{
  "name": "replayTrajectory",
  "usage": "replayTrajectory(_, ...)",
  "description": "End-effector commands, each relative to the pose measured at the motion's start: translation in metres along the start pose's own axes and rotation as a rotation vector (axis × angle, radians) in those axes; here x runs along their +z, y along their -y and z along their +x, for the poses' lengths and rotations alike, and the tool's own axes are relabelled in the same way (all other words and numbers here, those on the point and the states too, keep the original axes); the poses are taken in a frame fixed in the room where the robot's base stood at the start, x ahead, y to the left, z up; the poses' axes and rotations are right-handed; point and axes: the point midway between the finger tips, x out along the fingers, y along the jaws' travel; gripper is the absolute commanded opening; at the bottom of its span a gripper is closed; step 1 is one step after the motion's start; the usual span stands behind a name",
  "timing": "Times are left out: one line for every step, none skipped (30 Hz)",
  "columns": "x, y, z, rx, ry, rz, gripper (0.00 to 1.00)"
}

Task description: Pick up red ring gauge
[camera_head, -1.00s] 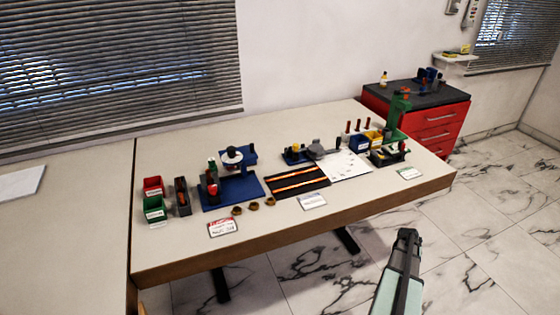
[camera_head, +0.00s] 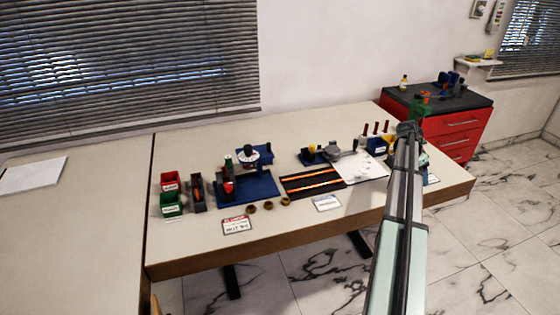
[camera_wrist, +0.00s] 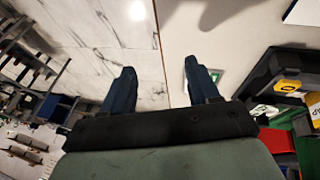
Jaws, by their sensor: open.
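I cannot single out a red ring gauge for certain. A small red part (camera_head: 228,187) sits on the blue fixture (camera_head: 262,186) at the left of the table, too small to identify. Several small brown rings (camera_head: 267,205) lie in a row in front of that fixture. My gripper (camera_wrist: 160,84) is open and empty in the wrist view, its two dark fingers apart. In the head view my arm reaches up over the right end of the table, far to the right of the rings, and covers part of the green stand (camera_head: 421,103).
Red (camera_head: 170,181) and green (camera_head: 171,204) bins stand at the table's left. A striped black mat (camera_head: 313,182) and white sheet (camera_head: 362,167) lie mid-table. A red cabinet (camera_head: 460,137) stands behind right. The wrist view shows a black tray (camera_wrist: 275,78) beside the gripper.

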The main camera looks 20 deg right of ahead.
Motion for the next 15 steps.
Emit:
replayTrajectory(0.009, 0.026, -0.016, -0.019, 0.006, 0.004, 0.6)
replayTrajectory(0.017, 0.039, -0.025, -0.03, 0.011, 0.009, 0.6)
replayTrajectory(0.027, 0.057, -0.037, -0.047, 0.018, 0.016, 0.6)
replayTrajectory(0.034, 0.07, -0.046, -0.058, 0.023, 0.022, 0.6)
replayTrajectory(0.043, 0.083, -0.055, -0.071, 0.029, 0.025, 0.6)
replayTrajectory(0.055, 0.101, -0.068, -0.085, 0.038, 0.031, 0.6)
replayTrajectory(0.064, 0.113, -0.077, -0.096, 0.045, 0.036, 0.6)
replayTrajectory(0.073, 0.126, -0.087, -0.106, 0.053, 0.04, 0.6)
replayTrajectory(0.086, 0.142, -0.1, -0.12, 0.063, 0.045, 0.6)
replayTrajectory(0.096, 0.153, -0.11, -0.13, 0.071, 0.049, 0.6)
replayTrajectory(0.107, 0.166, -0.12, -0.14, 0.079, 0.053, 0.6)
replayTrajectory(0.121, 0.18, -0.134, -0.152, 0.09, 0.058, 0.6)
replayTrajectory(0.132, 0.191, -0.144, -0.161, 0.099, 0.061, 0.6)
replayTrajectory(0.144, 0.202, -0.154, -0.169, 0.108, 0.064, 0.6)
replayTrajectory(0.159, 0.216, -0.168, -0.179, 0.121, 0.068, 0.6)
